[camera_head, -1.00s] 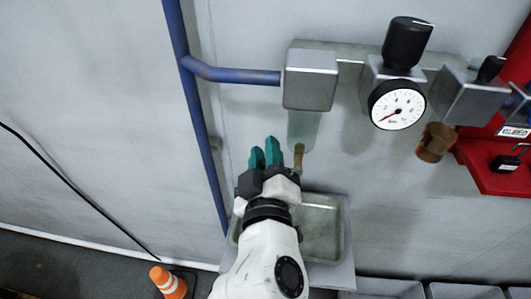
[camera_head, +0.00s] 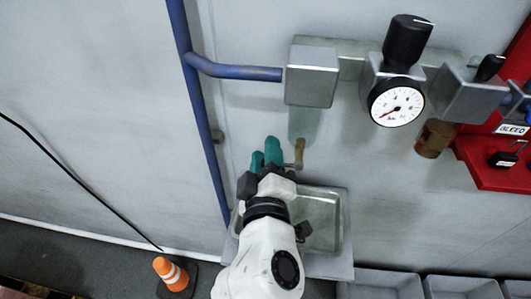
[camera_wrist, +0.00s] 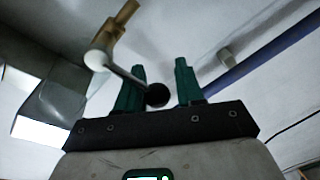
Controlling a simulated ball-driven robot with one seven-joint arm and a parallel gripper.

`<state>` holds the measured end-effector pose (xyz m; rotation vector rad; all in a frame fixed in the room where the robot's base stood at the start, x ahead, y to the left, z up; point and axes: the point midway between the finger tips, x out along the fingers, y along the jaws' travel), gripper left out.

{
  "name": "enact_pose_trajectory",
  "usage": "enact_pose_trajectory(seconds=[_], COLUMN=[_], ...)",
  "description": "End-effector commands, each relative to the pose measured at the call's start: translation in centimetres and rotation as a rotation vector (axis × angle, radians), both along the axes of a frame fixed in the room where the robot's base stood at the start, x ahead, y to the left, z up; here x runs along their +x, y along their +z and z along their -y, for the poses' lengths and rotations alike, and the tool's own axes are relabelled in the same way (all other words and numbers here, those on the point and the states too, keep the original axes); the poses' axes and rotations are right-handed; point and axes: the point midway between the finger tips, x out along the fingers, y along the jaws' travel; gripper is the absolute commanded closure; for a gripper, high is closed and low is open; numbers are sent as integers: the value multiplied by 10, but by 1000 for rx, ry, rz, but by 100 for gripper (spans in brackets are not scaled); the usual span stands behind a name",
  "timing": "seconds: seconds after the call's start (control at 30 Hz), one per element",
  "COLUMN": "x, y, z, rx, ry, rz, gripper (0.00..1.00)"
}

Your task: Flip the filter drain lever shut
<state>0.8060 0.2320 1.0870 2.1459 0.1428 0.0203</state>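The filter's drain (camera_head: 300,152) is a brass-coloured fitting below the translucent filter bowl (camera_head: 304,122). In the wrist view the brass fitting (camera_wrist: 122,22) is at the upper left. The drain lever (camera_wrist: 125,74) is a thin rod running from a pale round hub to a black ball knob (camera_wrist: 157,95). My gripper (camera_wrist: 160,72) has two teal fingers standing apart, and the knob shows in the gap, nearer the left finger. I cannot tell whether they touch. In the head view my gripper (camera_head: 265,150) is just left of the drain, hiding most of the lever.
A metal tray (camera_head: 338,235) sits below the drain, partly behind my arm. A blue pipe (camera_head: 205,125) runs down the wall on the left. A pressure gauge (camera_head: 397,103) and a red lock station (camera_head: 495,175) are to the right. An orange cone (camera_head: 172,273) stands at lower left.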

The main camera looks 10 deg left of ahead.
Motion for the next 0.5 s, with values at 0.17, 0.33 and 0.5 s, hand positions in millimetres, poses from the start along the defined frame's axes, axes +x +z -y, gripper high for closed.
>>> enact_pose_trajectory(seconds=[0.17, 0.33, 0.5], x=[0, -13, -44], y=[0, -1, -1], z=[1, 1, 4], rx=[1, 2, 4], ry=[-2, 1, 2], rz=[0, 0, -2], gripper=[64, 64, 64])
